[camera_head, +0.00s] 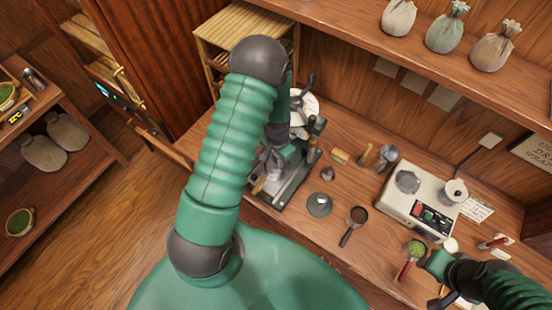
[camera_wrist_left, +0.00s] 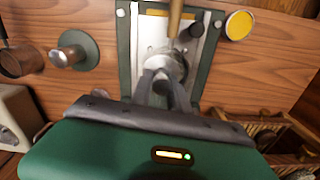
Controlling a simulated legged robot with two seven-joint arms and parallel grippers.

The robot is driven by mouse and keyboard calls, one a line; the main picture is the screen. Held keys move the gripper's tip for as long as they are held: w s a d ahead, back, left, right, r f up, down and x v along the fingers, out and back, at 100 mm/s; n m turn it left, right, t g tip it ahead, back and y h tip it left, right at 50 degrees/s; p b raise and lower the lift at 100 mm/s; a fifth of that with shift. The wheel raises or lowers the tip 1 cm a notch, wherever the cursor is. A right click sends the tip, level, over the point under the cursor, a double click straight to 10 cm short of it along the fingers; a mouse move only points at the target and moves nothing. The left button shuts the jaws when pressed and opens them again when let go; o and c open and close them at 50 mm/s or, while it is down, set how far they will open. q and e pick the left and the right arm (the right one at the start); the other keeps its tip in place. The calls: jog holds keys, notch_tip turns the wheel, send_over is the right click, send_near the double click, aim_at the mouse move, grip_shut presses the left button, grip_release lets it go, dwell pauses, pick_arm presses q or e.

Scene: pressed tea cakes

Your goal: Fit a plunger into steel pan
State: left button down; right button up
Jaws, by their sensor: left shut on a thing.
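My left gripper (camera_wrist_left: 164,84) reaches down over a green press (camera_wrist_left: 126,62) with a pale metal plate. In the wrist view its fingers are shut on a small steel piece (camera_wrist_left: 160,66), which I take as the plunger. Round steel shows around and below that piece in the middle of the press, likely the steel pan (camera_wrist_left: 177,62); I cannot tell whether the plunger is inside it or above it. In the head view my left arm partly covers the press (camera_head: 287,192). My right gripper (camera_head: 440,275) is at the lower right, its fingers unclear.
A green disc with a steel knob (camera_head: 319,204) and a dark-filled, handled pan (camera_head: 357,216) lie right of the press. A beige appliance (camera_head: 418,199) stands further right. A yellow disc (camera_wrist_left: 239,25) lies by the press. Bare wooden counter (camera_head: 335,240) lies in front.

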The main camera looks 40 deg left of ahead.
pick_arm(q)
jog(key=shift+d, duration=0.1)
jog(key=c, duration=1.7)
grip_release()
jog(key=o, duration=0.5)
jog(key=shift+a+f, duration=0.1)
jog(key=shift+a, duration=0.3)
jog(key=shift+o, duration=0.2)
jog(key=shift+s+a+f, duration=0.1)
jog(key=shift+a, duration=0.05)
jog(key=shift+s+d, duration=0.1)
jog(key=shift+d, duration=0.4)
